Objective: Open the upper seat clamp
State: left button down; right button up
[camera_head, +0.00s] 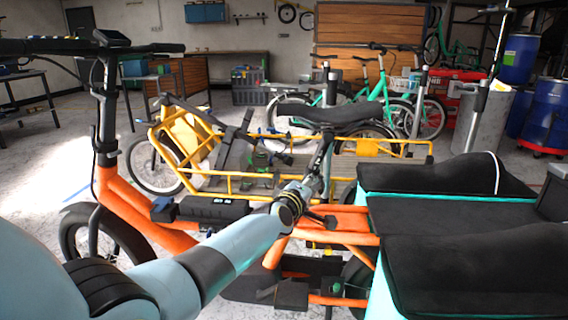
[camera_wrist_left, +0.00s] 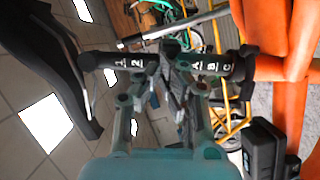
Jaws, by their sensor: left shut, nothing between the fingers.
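The orange cargo bike (camera_head: 123,202) stands in front of me with its black saddle (camera_head: 325,113) on a seat post. In the left wrist view the post runs sideways, with a black section marked 1 and 2 (camera_wrist_left: 122,61) on the saddle side and one marked A, B and C (camera_wrist_left: 218,67) near the orange frame. My left gripper (camera_head: 322,172) is at the post below the saddle. In the wrist view its fingers (camera_wrist_left: 175,62) are shut with nothing between them, in front of the post between the markings. They hide much of the upper clamp; its lever is unclear. My right gripper is out of view.
Black padded seats (camera_head: 445,174) on a turquoise cargo box stand close on the right. A black battery pack (camera_head: 213,208) is on the orange frame. Green bikes (camera_head: 372,100) stand farther back.

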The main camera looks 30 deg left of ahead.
pick_arm(q)
jog(key=shift+d+f+y, duration=0.15)
jog(key=shift+d, duration=0.35)
jog(key=shift+d+f+y, duration=0.15)
jog(key=shift+d, duration=0.3)
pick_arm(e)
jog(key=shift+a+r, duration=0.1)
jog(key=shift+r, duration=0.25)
pick_arm(q)
jog(key=shift+w+d, duration=0.1)
